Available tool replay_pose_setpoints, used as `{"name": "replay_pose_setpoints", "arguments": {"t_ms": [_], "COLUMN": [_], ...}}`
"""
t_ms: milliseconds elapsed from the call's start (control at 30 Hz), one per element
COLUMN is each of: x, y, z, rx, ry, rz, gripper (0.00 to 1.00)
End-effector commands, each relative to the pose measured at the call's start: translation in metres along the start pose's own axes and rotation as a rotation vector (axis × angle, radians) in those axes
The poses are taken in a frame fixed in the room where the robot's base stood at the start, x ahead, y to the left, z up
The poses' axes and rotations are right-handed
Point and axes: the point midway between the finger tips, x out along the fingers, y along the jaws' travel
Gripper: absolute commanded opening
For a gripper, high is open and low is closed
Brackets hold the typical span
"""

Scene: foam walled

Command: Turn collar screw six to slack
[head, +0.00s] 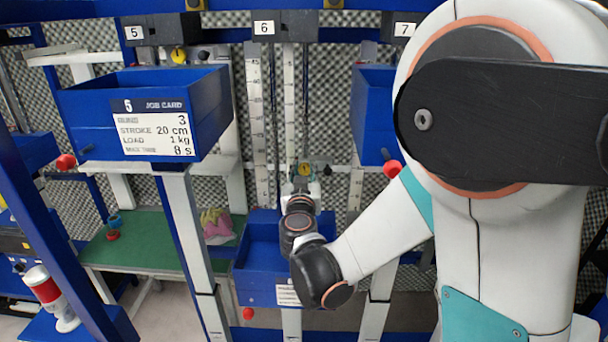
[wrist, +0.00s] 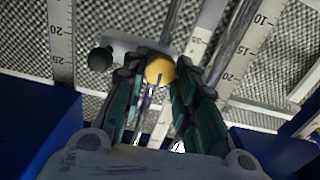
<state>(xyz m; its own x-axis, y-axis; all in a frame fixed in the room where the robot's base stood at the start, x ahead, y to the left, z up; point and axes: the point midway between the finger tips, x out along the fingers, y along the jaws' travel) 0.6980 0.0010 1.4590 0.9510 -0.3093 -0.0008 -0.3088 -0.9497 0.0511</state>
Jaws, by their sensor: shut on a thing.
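The collar screw of station six, a yellow round knob with a dark mark, shows in the wrist view (wrist: 160,70) and small in the head view (head: 305,169). It sits on a pale collar bar (wrist: 130,47) across a metal rod. My gripper (wrist: 158,88) is shut on the knob, one dark green-black finger on each side. In the head view my gripper (head: 304,182) is just below the knob, small and partly hidden by my wrist. The fingertips hide the knob's sides. I cannot tell from the picture how tight the screw is.
A black knob (wrist: 100,59) sticks out left of the yellow one. Ruled scales (wrist: 61,40) flank the rod. A blue tray (head: 262,262) lies below my wrist. The station five tray (head: 205,108) with its job card stands left, another blue tray (head: 371,115) right.

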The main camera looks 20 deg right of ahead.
Motion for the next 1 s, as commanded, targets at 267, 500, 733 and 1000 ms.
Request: {"name": "replay_pose_setpoints", "arguments": {"t_ms": [267, 500, 733, 1000], "x": [-0.0002, -0.0001, -0.0002, -0.0003], "y": [-0.0011, -0.0019, -0.0026, -0.0032], "z": [0.0024, 0.0027, 0.0028, 0.0032], "rx": [-0.184, -0.41, -0.628, -0.885], "ry": [0.001, 0.001, 0.001, 0.001], "rz": [-0.001, -0.001, -0.001, -0.001], "gripper": [0.03, 0.03, 0.03, 0.03]}}
